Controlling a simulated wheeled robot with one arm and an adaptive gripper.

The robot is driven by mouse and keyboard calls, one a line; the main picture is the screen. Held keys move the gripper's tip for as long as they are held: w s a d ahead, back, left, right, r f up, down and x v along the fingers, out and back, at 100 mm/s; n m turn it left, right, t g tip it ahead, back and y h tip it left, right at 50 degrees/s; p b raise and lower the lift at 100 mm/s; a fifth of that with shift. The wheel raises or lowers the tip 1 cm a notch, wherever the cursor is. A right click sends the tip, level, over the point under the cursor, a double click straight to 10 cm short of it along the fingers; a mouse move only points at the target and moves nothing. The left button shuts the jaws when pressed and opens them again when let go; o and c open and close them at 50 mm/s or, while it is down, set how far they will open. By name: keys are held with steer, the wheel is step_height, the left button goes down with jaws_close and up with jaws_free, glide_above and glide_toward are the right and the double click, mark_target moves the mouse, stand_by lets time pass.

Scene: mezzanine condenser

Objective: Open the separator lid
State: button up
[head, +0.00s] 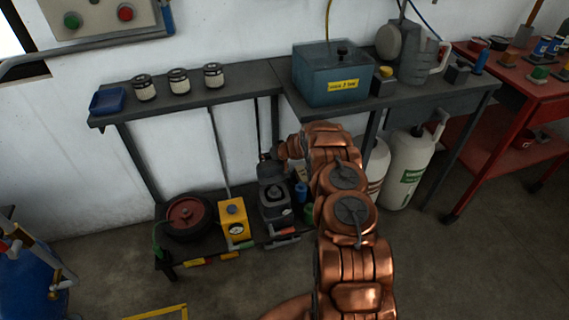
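A teal box (318,92) with a yellow label stands on the dark grey bench; I take it to be the separator. Its flat lid (334,54) has a dark knob (342,50) on top and looks closed. My copper arm rises from the bottom of the head view and bends left below the bench front. My gripper (268,162) seems to be the small dark end at the arm's left tip, below and left of the box and apart from it. Its fingers are too small and dark to read.
The bench (240,88) also holds several small canisters, a blue tray (108,101) and a grey metal jug (418,58). Below are a hose reel (188,216), a yellow unit (234,218) and white cylinders (408,168). A red cart (515,85) stands right. Front floor is partly clear.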

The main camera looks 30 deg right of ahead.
steer(key=shift+s+d, duration=0.1)
steer(key=shift+s, duration=0.25)
steer(key=s+d+r, duration=0.2)
steer(key=s+d, duration=0.2)
steer(key=s, duration=0.8)
